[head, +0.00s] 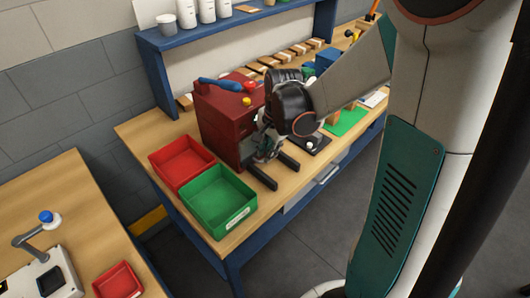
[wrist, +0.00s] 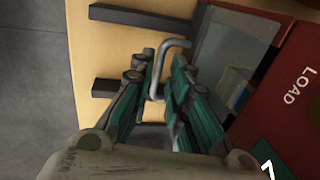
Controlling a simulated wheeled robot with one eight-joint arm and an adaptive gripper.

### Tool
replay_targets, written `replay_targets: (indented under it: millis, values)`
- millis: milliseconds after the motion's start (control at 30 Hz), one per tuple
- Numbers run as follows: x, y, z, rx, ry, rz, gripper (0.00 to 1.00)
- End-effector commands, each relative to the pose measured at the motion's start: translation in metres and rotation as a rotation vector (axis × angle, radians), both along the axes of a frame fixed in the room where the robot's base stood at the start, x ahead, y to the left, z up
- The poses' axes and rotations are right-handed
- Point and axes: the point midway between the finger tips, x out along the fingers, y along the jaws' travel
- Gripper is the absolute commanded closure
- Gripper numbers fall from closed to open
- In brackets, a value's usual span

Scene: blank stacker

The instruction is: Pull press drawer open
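The red press (head: 222,120) stands on the wooden bench, with a red knob and a blue lever on top. My gripper (head: 266,150) is low at its front side. In the wrist view, a grey bent handle (wrist: 173,44) stands out from a grey panel (wrist: 235,40) in the red face marked LOAD. My gripper (wrist: 161,78) has its teal-padded fingers on either side of the handle, with a gap between them. Whether a pad touches the handle is unclear. In the head view my arm hides the handle, and the panel looks flush with the press.
Two dark rails (head: 260,178) stick out over the bench from the press. A red bin (head: 181,163) and a green bin (head: 218,200) stand left of it. A blue shelf (head: 235,25) rises behind. Another table (head: 75,200) is at the left. Floor is clear in front.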

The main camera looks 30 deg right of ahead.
Motion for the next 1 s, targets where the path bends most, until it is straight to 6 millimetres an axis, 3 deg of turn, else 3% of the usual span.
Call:
replay_targets:
  millis: [133,433,467,533,767,867,1000]
  values:
    - [0.002,0.001,-0.011,0.0,0.0,0.0,0.83]
    - [0.002,0.001,-0.012,0.0,0.0,0.0,0.83]
    - [0.002,0.001,-0.012,0.0,0.0,0.0,0.86]
    - [0.002,0.001,-0.012,0.0,0.0,0.0,1.0]
    - [0.001,0.0,-0.012,0.0,0.0,0.0,1.0]
    - [-0.011,-0.004,-0.011,0.001,0.0,-0.003,1.0]
    - [-0.043,-0.015,-0.011,0.0,0.001,-0.005,1.0]
